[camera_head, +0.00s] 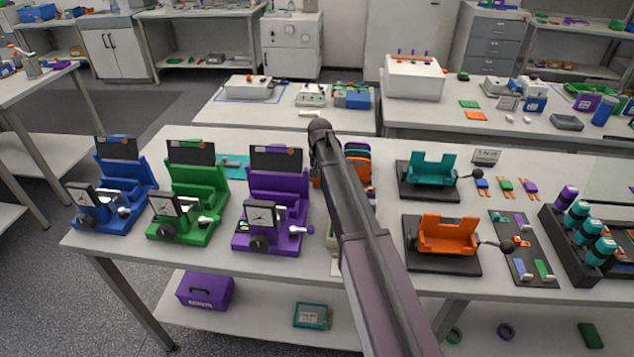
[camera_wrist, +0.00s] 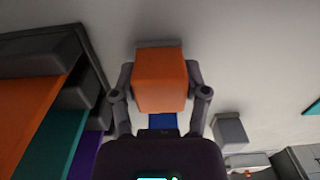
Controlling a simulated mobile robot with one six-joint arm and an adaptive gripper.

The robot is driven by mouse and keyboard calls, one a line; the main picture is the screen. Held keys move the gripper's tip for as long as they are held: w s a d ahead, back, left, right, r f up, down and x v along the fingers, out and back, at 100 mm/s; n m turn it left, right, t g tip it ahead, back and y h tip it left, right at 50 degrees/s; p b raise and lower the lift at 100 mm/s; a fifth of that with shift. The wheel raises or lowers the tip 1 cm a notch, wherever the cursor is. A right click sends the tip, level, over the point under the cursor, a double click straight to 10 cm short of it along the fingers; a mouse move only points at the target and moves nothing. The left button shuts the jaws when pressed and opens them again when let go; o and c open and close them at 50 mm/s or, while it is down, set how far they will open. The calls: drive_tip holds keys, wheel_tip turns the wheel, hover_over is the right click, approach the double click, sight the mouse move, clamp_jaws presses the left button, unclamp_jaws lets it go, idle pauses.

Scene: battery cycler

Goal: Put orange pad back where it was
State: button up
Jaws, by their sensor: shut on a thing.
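The orange pad (camera_wrist: 160,80) is between the two fingers of my gripper (camera_wrist: 160,92) in the wrist view, and the fingers press on its left and right sides. A grey edge shows just behind the pad, and a small blue patch shows below it. I cannot tell if the pad touches the surface behind it. To the left, a dark rack (camera_wrist: 35,57) holds large orange, teal and purple slabs side by side. In the head view my arm hides the gripper and held pad. Part of a coloured stack (camera_head: 358,165) shows behind the arm.
Purple (camera_head: 275,200), green (camera_head: 190,205) and blue (camera_head: 122,190) devices stand left of my arm. Teal (camera_head: 432,172) and orange (camera_head: 447,235) cradles stand on its right. A small grey block (camera_wrist: 230,130) lies right of my gripper in the wrist view.

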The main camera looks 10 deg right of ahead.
drive_tip(key=shift+f, duration=0.15)
drive_tip(key=o, duration=1)
drive_tip(key=shift+r, duration=0.2)
wheel_tip(320, 180, up, 12)
drive_tip(key=p, duration=1.2)
drive_tip(key=shift+d, duration=0.1)
drive_tip(key=shift+s, duration=0.15)
idle(0.3)
drive_tip(key=shift+s, duration=0.35)
drive_tip(key=s+n, duration=0.3)
drive_tip(key=s, duration=2.5)
drive_tip(key=shift+a+n, duration=0.3)
drive_tip(key=shift+a, duration=0.05)
